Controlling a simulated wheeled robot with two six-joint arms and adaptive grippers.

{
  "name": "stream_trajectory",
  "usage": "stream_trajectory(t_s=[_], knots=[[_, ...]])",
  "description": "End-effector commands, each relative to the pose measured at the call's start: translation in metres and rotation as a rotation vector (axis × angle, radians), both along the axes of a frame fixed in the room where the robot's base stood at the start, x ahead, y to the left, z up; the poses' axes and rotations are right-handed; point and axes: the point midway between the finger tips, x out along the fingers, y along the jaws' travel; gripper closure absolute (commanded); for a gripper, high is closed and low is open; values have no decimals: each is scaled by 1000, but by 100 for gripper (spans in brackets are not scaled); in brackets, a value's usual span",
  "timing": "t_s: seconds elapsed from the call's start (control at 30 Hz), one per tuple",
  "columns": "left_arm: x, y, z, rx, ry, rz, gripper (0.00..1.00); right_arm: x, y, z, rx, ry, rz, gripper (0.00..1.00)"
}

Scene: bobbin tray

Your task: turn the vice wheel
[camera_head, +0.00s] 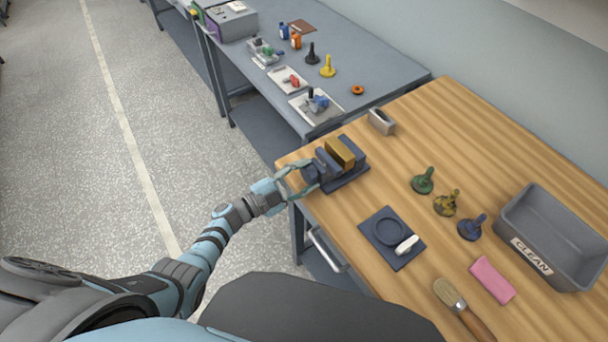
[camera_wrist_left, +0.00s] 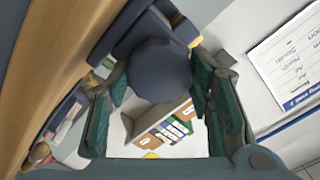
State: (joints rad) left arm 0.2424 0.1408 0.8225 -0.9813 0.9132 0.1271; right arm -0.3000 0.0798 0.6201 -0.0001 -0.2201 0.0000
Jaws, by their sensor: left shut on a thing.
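The dark blue vice (camera_head: 350,178) stands at the left corner of the wooden bench, with a brass-coloured block (camera_head: 340,152) between its jaws. Its wheel (camera_head: 312,172) faces left, over the bench edge. My left gripper (camera_head: 302,180) reaches in from the left and is shut on the wheel. In the left wrist view the round dark wheel (camera_wrist_left: 160,72) sits between the green-padded fingers of the gripper (camera_wrist_left: 160,92). The wheel hides part of the vice behind it in that view. My right gripper is not in view.
A small metal holder (camera_head: 381,122) stands behind the vice. A dark square plate (camera_head: 375,255) with a ring and a white piece lies nearer. Several bobbin-like pieces, a grey CLEAN bin (camera_head: 515,238), a pink cloth (camera_head: 492,280) and a brush (camera_head: 452,297) are to the right.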

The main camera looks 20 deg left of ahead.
Motion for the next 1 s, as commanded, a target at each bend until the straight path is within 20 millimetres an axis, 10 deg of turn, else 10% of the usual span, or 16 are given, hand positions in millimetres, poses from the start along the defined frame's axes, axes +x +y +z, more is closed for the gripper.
stream_trajectory(t_s=[0.13, 0.17, 0.27, 0.67, 1.0], knots=[[0, 0, 0, 1, 0, 1, 80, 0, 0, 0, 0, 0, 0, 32], [0, 0, 0, 1, 0, 1, 48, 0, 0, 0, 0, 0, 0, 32], [0, 0, 0, 1, 0, 1, 32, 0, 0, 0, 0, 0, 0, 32], [-7, 7, -1, 4, 0, 1, 32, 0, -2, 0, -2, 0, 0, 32], [-74, 62, -1, 5, 3, -1, 32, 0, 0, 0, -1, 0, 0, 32]])
